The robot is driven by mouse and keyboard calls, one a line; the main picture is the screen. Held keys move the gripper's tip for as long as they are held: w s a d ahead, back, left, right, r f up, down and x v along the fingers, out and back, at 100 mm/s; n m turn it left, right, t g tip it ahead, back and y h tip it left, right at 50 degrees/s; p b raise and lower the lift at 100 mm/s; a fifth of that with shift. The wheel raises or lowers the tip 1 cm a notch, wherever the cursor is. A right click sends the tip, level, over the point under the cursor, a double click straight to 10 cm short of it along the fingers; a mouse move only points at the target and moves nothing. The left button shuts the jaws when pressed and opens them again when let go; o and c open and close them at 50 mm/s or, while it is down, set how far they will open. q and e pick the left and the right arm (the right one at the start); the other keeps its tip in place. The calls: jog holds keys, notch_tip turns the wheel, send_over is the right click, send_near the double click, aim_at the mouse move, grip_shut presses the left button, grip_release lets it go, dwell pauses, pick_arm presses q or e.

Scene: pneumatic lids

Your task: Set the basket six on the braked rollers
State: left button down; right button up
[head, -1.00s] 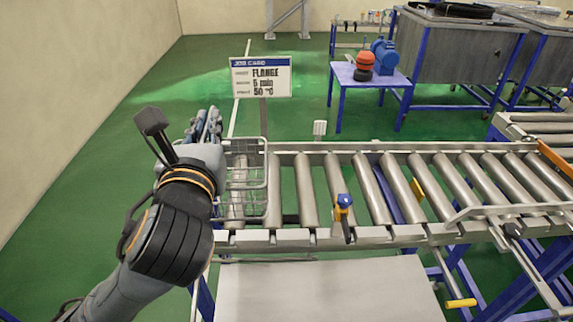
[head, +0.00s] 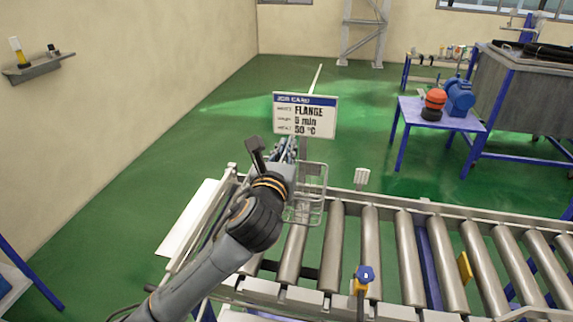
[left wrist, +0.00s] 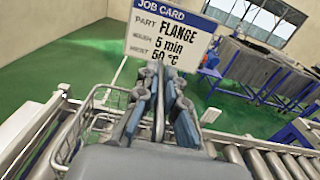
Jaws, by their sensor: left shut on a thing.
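The wire basket (head: 312,192) is at the left end of the roller conveyor, over or on its first rollers (head: 334,245); I cannot tell whether it touches them. My left gripper (head: 286,150) is at the basket's left side, shut on it. In the left wrist view the gripper (left wrist: 160,85) has its fingers together, with the basket's wire rim (left wrist: 72,130) showing beside them. A blue and yellow handle (head: 364,278) stands at the conveyor's near rail. My right gripper is out of view.
A job card sign (head: 305,116) reading FLANGE, 5 min, 50 °C stands just behind the basket. A blue table (head: 412,112) with a red and a blue machine is farther back right. A pale panel (head: 192,222) lies left of the conveyor end. Rollers to the right are clear.

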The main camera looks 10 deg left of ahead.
pick_arm(q)
jog(key=shift+w+a+f, duration=0.2)
jog(key=shift+w+f, duration=0.25)
jog(key=shift+f, duration=0.05)
jog(key=f, duration=0.4)
jog(key=shift+w, duration=0.4)
jog(key=shift+a, duration=0.1)
jog(key=shift+f, duration=0.1)
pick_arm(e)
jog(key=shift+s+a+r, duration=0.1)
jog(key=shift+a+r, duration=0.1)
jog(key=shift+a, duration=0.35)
pick_arm(q)
jog(key=c, duration=1.6)
grip_release()
jog(key=shift+o, duration=0.7)
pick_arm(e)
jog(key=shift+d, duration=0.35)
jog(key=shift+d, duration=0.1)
